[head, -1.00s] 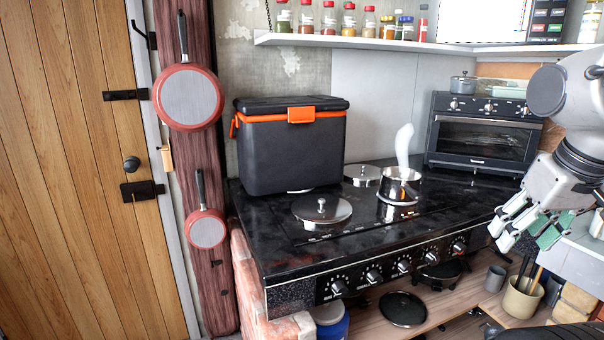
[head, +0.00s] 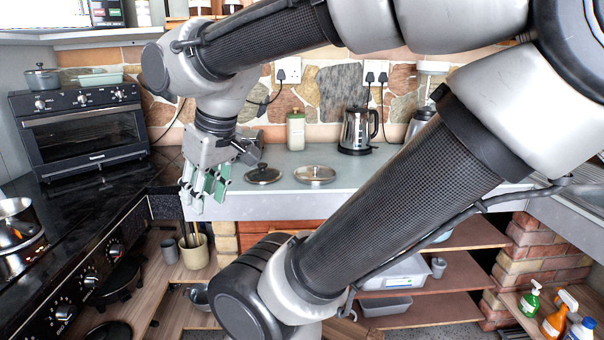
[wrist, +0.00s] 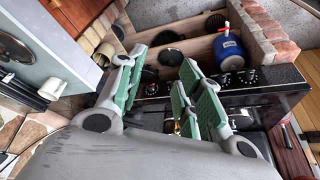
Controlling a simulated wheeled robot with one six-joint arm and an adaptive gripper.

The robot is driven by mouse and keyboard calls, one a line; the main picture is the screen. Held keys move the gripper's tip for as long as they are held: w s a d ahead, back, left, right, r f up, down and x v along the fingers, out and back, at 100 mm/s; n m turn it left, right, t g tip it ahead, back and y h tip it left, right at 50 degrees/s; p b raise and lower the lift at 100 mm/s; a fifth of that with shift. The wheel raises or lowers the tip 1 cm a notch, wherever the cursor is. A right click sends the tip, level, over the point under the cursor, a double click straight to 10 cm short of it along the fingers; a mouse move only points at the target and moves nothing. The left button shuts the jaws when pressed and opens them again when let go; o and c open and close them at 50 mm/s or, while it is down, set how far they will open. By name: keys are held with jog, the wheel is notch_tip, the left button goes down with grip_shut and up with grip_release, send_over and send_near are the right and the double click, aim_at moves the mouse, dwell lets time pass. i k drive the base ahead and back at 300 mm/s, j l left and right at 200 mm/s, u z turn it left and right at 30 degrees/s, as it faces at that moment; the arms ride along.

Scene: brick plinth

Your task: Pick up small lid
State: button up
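Two lids lie on the grey counter in the head view: a dark lid with a knob (head: 263,177) and a paler metal-rimmed lid (head: 314,175) to its right. I cannot tell which one is the small lid. A dark round lid (wrist: 14,48) also shows at the left edge of the wrist view. My gripper (head: 204,197) points down in front of the counter edge, left of both lids and apart from them. In the wrist view my gripper (wrist: 163,58) has its green-padded fingers spread, with nothing held between them.
A kettle (head: 357,130) and a green-topped canister (head: 296,131) stand behind the lids. A toaster oven (head: 84,135) and a pot (head: 14,222) on the black stove are at left. A beige utensil pot (head: 195,252) stands below my gripper. Open shelves lie under the counter.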

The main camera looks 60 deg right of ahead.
aim_at(263, 175)
jog(key=k+z, duration=0.1)
jog(key=z, duration=1.25)
